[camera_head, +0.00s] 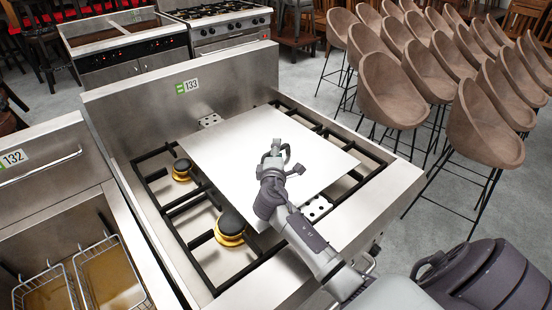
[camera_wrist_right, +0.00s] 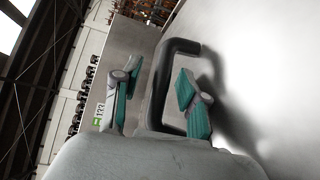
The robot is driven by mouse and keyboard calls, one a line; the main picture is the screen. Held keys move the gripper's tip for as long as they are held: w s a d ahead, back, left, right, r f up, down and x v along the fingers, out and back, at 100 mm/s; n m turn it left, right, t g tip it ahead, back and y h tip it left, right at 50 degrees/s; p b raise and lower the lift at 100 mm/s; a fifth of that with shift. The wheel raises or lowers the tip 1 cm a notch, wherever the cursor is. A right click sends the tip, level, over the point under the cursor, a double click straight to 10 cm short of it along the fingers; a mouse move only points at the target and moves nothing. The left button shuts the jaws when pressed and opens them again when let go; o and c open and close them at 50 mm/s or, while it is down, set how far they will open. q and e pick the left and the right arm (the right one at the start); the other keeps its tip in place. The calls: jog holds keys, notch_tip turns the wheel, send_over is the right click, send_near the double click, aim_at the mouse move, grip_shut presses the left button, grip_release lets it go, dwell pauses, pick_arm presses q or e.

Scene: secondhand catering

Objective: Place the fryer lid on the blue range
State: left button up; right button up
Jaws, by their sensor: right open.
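The fryer lid is a flat pale metal sheet (camera_head: 225,155) lying over the middle of the steel range (camera_head: 125,165) labelled 133; no blue shows on this range. The lid looks about level and covers part of the burners and black grates. Its dark loop handle (camera_wrist_right: 182,45) stands up from the lid in the right wrist view. My right gripper (camera_head: 275,157) is over the lid at the handle. In the right wrist view its open fingers (camera_wrist_right: 155,88) are on either side of the handle, apart from each other. My left gripper is out of view.
An open fryer with wire baskets (camera_head: 85,275), labelled 132, stands to the left. Front-left burners (camera_head: 230,225) and grates are uncovered. Several brown bar stools (camera_head: 485,130) stand at right. Other cooking units (camera_head: 230,25) stand behind.

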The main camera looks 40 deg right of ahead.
jog(key=b+v, duration=0.1)
jog(key=v, duration=1)
jog(key=shift+s+a+r+b, duration=0.1)
jog(key=shift+s+a+b, duration=0.15)
jog(key=shift+b, duration=0.05)
